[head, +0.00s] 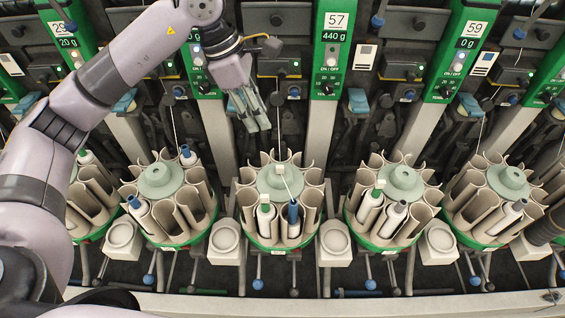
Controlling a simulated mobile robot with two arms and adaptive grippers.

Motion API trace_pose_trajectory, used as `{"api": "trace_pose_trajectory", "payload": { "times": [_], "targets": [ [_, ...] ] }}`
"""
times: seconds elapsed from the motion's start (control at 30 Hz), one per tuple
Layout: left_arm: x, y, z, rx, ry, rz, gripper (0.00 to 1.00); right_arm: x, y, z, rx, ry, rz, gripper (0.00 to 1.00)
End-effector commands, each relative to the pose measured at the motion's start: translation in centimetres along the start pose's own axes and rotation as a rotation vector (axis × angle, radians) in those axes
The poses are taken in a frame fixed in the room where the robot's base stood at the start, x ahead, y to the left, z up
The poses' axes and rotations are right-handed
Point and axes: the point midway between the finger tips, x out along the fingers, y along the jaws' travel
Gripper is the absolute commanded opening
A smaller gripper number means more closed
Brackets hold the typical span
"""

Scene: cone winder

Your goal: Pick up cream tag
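A small cream tag-like block (280,169) shows at the hub of the middle carousel (270,182), with a pale thread running from it toward a blue-topped bobbin (293,214). A second small cream piece (264,198) sits on top of a white bobbin in the same carousel. I cannot tell for sure which is the cream tag. My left gripper (257,126) hangs above and slightly left of the middle carousel, apart from both pieces, with its fingers pointing down. Its fingers look close together at this angle, and nothing clear shows between them. My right gripper is out of view.
More carousels with bobbins stand on both sides, such as the right one (403,178) and the left one (160,180). Pale square cups (334,238) sit between them. Green machine panels (332,45) rise behind. A pale rail (400,306) runs along the front.

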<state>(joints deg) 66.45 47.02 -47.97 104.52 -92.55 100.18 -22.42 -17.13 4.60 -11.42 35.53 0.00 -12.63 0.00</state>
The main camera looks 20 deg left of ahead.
Motion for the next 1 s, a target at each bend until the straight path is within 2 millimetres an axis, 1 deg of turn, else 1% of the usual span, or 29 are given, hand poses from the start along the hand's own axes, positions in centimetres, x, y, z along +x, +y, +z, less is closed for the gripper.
{"api": "trace_pose_trajectory", "payload": {
  "times": [0.07, 0.17, 0.5, 0.6, 0.7, 0.83, 0.93, 1.0],
  "targets": [
    [0.1, 0.2, -0.5, -0.002, 0.023, 0.007, 0.33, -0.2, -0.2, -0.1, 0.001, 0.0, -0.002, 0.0],
    [1.5, 0.1, -0.6, -0.003, 0.028, 0.004, 0.33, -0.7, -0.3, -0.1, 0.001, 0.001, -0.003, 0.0],
    [8.8, 0.1, -0.6, -0.002, 0.023, 0.001, 0.33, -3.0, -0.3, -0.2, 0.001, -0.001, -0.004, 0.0],
    [10.4, 0.1, -0.7, -0.001, 0.021, 0.003, 0.33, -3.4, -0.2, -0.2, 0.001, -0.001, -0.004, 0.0],
    [11.4, 0.2, -0.7, -0.002, 0.021, 0.004, 0.33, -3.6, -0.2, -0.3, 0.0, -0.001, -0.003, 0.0],
    [12.1, 0.1, -0.8, -0.001, 0.022, 0.004, 0.33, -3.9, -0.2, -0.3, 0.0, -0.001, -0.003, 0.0],
    [13.1, 0.0, -1.0, -0.002, 0.022, 0.001, 0.33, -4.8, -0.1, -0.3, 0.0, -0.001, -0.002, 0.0],
    [14.1, 0.0, -1.2, -0.004, 0.022, 0.0, 0.33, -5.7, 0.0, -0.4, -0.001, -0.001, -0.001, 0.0]
  ]
}}
